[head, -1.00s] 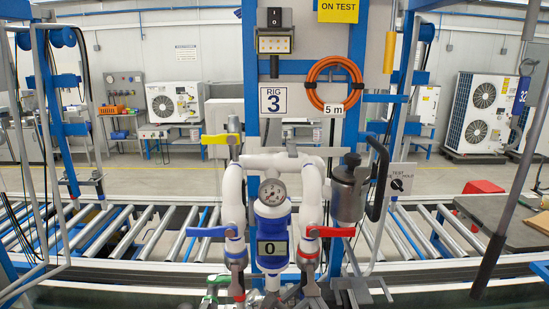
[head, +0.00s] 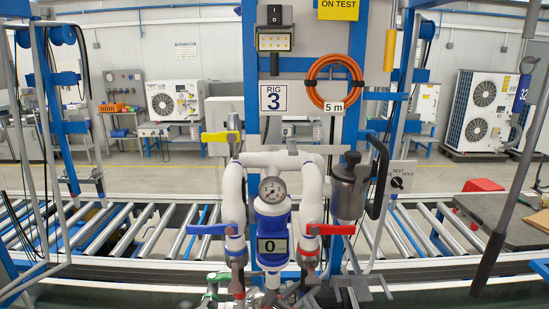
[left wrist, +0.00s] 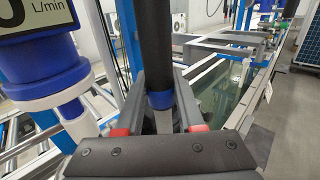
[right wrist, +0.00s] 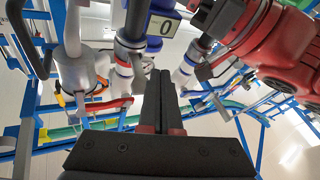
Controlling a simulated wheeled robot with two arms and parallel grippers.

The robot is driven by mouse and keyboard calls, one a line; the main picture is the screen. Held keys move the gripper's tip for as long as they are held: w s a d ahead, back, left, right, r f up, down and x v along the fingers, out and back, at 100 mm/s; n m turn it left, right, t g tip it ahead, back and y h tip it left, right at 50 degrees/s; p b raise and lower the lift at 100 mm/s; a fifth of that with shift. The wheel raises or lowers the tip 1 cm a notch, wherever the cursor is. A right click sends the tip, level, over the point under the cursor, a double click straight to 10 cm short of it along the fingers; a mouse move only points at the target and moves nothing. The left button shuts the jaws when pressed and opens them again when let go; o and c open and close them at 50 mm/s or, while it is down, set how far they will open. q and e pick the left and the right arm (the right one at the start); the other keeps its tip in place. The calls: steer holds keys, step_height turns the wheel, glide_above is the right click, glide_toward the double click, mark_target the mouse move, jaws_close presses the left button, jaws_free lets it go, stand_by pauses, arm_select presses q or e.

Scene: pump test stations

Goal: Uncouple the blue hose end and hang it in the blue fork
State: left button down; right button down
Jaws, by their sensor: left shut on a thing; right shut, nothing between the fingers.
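In the left wrist view, a thick dark upright cylinder with a blue ring, which looks like the blue hose end (left wrist: 160,99), stands between the fingers of my left gripper (left wrist: 158,112). The gripper is shut on it. Whether it is still coupled cannot be told. The blue lever (head: 211,230) lies crosswise on the left white pipe, above the coupling area. My right gripper (right wrist: 160,82) is shut and empty, near the lower pipes; in the head view it shows only partly at the bottom edge (head: 305,293). I cannot make out the blue fork clearly.
The pump stand has a gauge (head: 272,189), a display reading 0 (head: 272,247), a red lever (head: 332,230), a yellow lever (head: 220,137) and a metal canister (head: 349,188). A roller conveyor (head: 130,232) runs behind it. A dark worktop (head: 495,218) is at right.

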arm_select(q)
steer(key=shift+f, duration=0.35)
steer(key=shift+f+b, duration=0.55)
steer(key=shift+f, duration=0.35)
steer(key=shift+f+b, duration=0.35)
step_height(320, 180, down, 3)
steer(key=shift+b, duration=0.75)
stand_by(0.4)
